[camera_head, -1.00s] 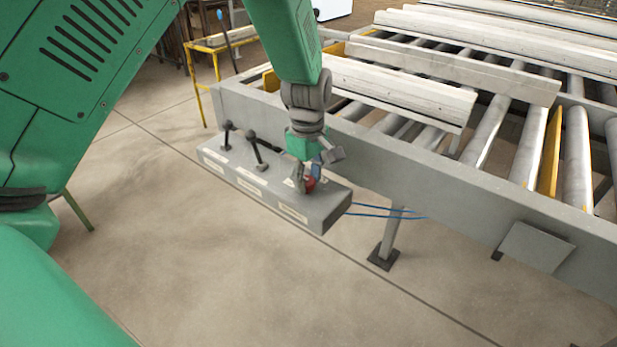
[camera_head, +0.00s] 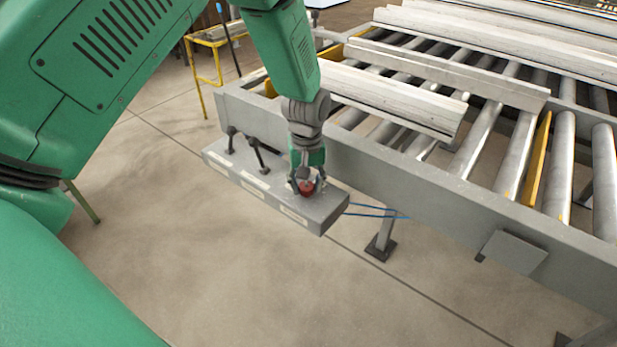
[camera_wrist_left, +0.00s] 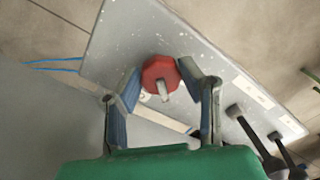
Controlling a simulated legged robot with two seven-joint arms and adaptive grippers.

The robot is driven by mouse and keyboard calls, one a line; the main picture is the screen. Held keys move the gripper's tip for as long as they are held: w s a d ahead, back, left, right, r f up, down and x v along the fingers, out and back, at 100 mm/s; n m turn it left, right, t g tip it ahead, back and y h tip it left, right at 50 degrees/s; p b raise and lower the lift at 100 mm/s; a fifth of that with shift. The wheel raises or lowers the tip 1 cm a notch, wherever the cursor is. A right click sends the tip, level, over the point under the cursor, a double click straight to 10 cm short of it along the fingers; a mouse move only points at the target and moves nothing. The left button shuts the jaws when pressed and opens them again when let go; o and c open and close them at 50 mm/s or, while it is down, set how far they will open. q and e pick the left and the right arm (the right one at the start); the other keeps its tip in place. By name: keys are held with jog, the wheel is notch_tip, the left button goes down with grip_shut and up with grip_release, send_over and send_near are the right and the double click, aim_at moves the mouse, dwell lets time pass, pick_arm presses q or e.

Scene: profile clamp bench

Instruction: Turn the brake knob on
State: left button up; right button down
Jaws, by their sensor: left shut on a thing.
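The red brake knob (camera_head: 306,187) sits on top of the grey control box (camera_head: 325,205), near its right end. It also shows in the left wrist view (camera_wrist_left: 160,76), with a pale bar or pointer on its face. My left gripper (camera_head: 306,184) comes down from above and is shut on the knob. In the left wrist view its two blue-padded fingers (camera_wrist_left: 160,84) stand on either side of the knob. My right gripper is not in view.
Two black levers (camera_head: 257,155) stand on the box left of the knob. The roller conveyor (camera_head: 420,185) with pale profiles (camera_head: 385,98) lies behind. Blue cables (camera_head: 375,211) leave the box's right end. The floor in front is clear.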

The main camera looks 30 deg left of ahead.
pick_arm(q)
jog(key=m, duration=0.2)
jog(key=m+p, duration=0.1)
jog(key=shift+w+a+r+m+p, duration=0.15)
jog(key=shift+w+m+p, duration=0.15)
jog(key=shift+m, duration=0.1)
jog(key=shift+m+p, duration=0.35)
jog(key=shift+m, duration=0.75)
jog(key=o, duration=1.1)
jog(key=shift+f, duration=0.2)
jog(key=shift+o, duration=0.2)
jog(key=shift+f, duration=0.1)
